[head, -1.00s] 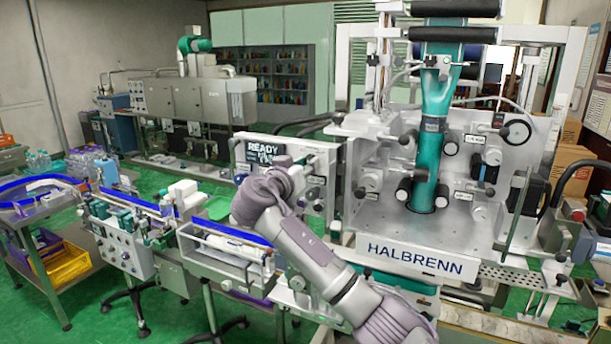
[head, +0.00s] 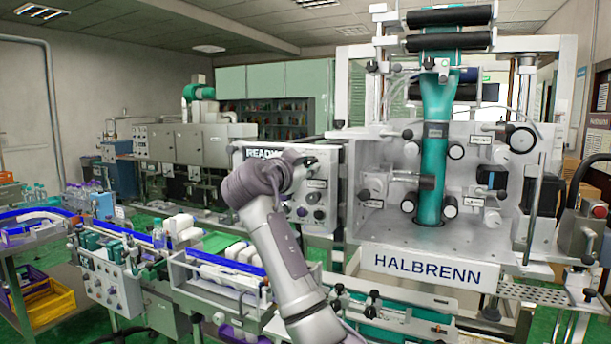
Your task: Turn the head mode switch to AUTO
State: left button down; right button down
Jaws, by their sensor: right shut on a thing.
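The white control panel (head: 330,158) of the sleeve machine stands left of centre in the head view, with a dark READY display (head: 262,153) partly behind my right arm. My right gripper (head: 306,167) is at the panel's upper middle, its fingertips against the panel face and shut on a switch knob there. The knob is hidden by the gripper, so its pointer position and label cannot be read. Other dark knobs (head: 312,198) sit just below the gripper on the panel. My left gripper is not in view.
The HALBRENN machine (head: 425,263) stands right of the panel, with a teal sleeve (head: 432,160) running down its middle. A conveyor (head: 220,262) with blue rails and white items runs at lower left. A red button box (head: 590,228) is at far right.

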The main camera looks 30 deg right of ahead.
dwell(0.5)
jog(key=c, duration=0.9)
grip_release()
jog(key=shift+c, duration=0.2)
jog(key=v, duration=1.2)
